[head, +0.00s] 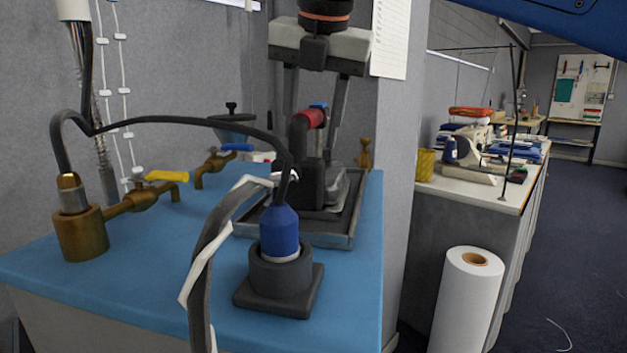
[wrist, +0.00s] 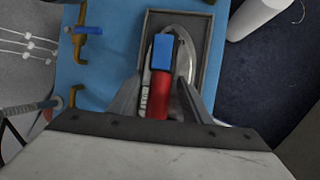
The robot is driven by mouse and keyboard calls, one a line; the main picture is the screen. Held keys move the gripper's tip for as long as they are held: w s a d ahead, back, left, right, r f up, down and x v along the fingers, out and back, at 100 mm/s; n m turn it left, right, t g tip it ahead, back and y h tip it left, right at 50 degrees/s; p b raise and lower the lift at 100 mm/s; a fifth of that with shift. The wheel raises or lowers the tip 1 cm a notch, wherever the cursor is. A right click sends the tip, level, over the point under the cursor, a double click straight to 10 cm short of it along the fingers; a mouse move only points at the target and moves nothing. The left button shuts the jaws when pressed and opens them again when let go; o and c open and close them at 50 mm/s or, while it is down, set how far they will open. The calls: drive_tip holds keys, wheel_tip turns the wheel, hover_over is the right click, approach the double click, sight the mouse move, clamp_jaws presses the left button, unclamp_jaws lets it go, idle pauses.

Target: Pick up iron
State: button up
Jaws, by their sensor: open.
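The iron (head: 310,185) has a dark body, a red handle and a blue part on top. It rests in a grey metal tray (head: 345,236) on the blue table. In the wrist view the iron (wrist: 160,95) lies below my gripper, its red and blue handle between the fingers. My gripper (head: 318,128) is open over the iron, one finger on each side of the handle. It also shows in the wrist view (wrist: 165,85). I cannot tell whether the fingers touch the handle. Part of the iron is hidden by the hose and gripper.
A blue-topped plug in a black base (head: 279,270) stands in front of the tray, with a grey hose (head: 207,240) rising beside it. Brass valves with yellow (head: 166,176) and blue (head: 236,147) levers stand at left. A white roll (head: 466,300) stands on the floor at right.

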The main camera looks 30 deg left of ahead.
sight(315, 152)
drive_tip(key=shift+x, duration=1.6)
drive_tip(key=shift+s, duration=0.1)
clamp_jaws()
drive_tip(key=shift+r, duration=0.1)
